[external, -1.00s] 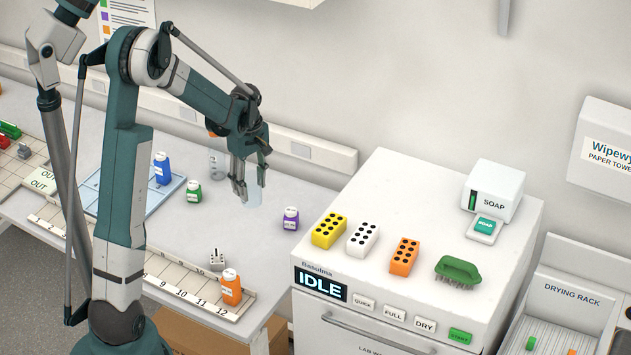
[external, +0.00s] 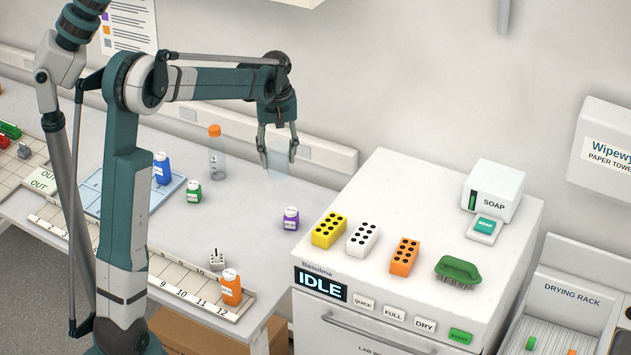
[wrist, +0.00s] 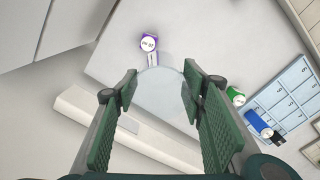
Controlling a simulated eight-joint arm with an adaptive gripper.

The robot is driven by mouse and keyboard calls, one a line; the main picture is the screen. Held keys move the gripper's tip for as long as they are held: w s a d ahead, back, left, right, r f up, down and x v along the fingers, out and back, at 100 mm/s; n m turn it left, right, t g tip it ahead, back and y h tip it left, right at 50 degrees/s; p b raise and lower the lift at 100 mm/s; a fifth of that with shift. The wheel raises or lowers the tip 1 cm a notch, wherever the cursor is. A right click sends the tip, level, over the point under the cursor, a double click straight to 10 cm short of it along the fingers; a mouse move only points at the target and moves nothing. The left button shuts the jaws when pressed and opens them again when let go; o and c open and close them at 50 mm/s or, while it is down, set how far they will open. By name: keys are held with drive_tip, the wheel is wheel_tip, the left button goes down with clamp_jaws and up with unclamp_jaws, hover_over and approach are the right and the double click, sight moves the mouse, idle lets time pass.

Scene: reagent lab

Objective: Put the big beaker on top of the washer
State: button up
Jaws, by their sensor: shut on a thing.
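My gripper (external: 278,140) is shut on a clear glass beaker (external: 279,163) and holds it in the air, upright as far as I can tell, above the back of the bench. In the wrist view the beaker (wrist: 160,90) sits between the two green finger pads, and its round outline shows. The white washer (external: 400,190) stands to the right of my gripper in the external view. Its display reads IDLE. The beaker is to the left of the washer's top and apart from it.
On the washer are yellow (external: 329,231), white (external: 362,238) and orange (external: 404,256) blocks, a green brush (external: 457,271) and a soap dispenser (external: 492,191). The washer's back left top is clear.

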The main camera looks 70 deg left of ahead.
drive_tip(key=w+d+r+m+b, duration=0.1)
drive_tip(key=w+d+r+m, duration=0.3)
drive_tip(key=r, duration=0.2)
drive_tip(key=w+d+r+m+b, duration=0.2)
drive_tip(key=w+d+r+m, duration=0.1)
drive_tip(key=w+r, duration=0.25)
drive_tip(key=w+d+r+p, duration=0.2)
drive_tip(key=w+d+p, duration=0.4)
drive_tip(key=d, duration=0.4)
drive_tip(key=w+d+r+p, duration=0.3)
drive_tip(key=w+d+p, duration=0.3)
drive_tip(key=d, duration=0.5)
drive_tip(key=shift+d+r+p, duration=0.25)
drive_tip(key=shift+r+p, duration=0.1)
drive_tip(key=shift+p, duration=0.85)
drive_tip(key=shift+f, duration=0.1)
drive_tip(key=shift+f+p, duration=0.45)
drive_tip(key=shift+f, duration=2.35)
drive_tip(key=shift+f+p, duration=0.4)
drive_tip(key=shift+f, duration=1.7)
